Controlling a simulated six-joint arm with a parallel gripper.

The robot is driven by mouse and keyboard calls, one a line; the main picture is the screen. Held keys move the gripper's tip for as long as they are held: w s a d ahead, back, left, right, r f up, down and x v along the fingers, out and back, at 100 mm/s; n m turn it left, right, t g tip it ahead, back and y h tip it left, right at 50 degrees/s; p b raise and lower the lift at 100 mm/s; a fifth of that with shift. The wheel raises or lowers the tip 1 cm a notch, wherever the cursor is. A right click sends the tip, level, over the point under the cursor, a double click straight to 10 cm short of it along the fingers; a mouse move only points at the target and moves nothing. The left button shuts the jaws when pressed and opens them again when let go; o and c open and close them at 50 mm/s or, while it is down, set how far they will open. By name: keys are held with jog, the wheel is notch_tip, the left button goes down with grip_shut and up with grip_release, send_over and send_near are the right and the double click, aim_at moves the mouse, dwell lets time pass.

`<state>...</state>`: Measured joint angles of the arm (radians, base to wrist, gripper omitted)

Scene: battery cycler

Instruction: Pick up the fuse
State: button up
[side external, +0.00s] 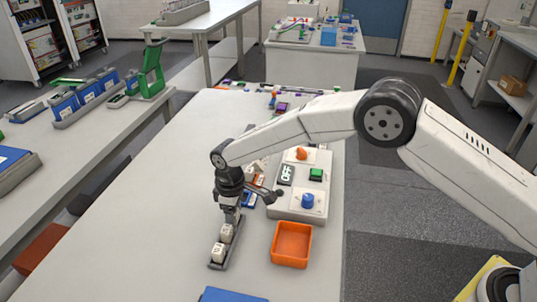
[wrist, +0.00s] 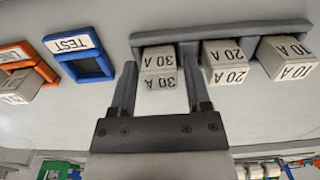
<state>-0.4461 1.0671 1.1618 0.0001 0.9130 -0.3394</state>
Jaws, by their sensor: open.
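Three white block fuses stand in a row in a grey rack (wrist: 235,36). In the wrist view they are marked 30 A (wrist: 158,66), 20 A (wrist: 225,62) and 10 A (wrist: 288,58). My gripper (wrist: 160,62) is open, with one finger on each side of the 30 A fuse; I cannot tell whether the fingers touch it. In the side view my gripper (side external: 233,216) points down at the far end of the rack (side external: 218,266). Two fuses show there, a middle one (side external: 226,233) and a nearer one (side external: 218,253); the far one is hidden by the gripper.
A blue TEST holder (wrist: 82,55) and an orange holder (wrist: 45,70) with a white block lie left of the rack in the wrist view. A panel with knobs (side external: 280,213) and an orange tray (side external: 291,244) stand to the right in the side view. The table's left is clear.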

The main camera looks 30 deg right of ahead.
jog(key=shift+f, duration=0.2)
dwell(0.3)
grip_shut()
jog(key=shift+r, duration=0.15)
jog(key=shift+r, duration=1.6)
jog(key=s+d+r, duration=0.5)
jog(key=s+r, duration=0.4)
jog(key=s, duration=0.4)
jog(key=shift+r, duration=0.3)
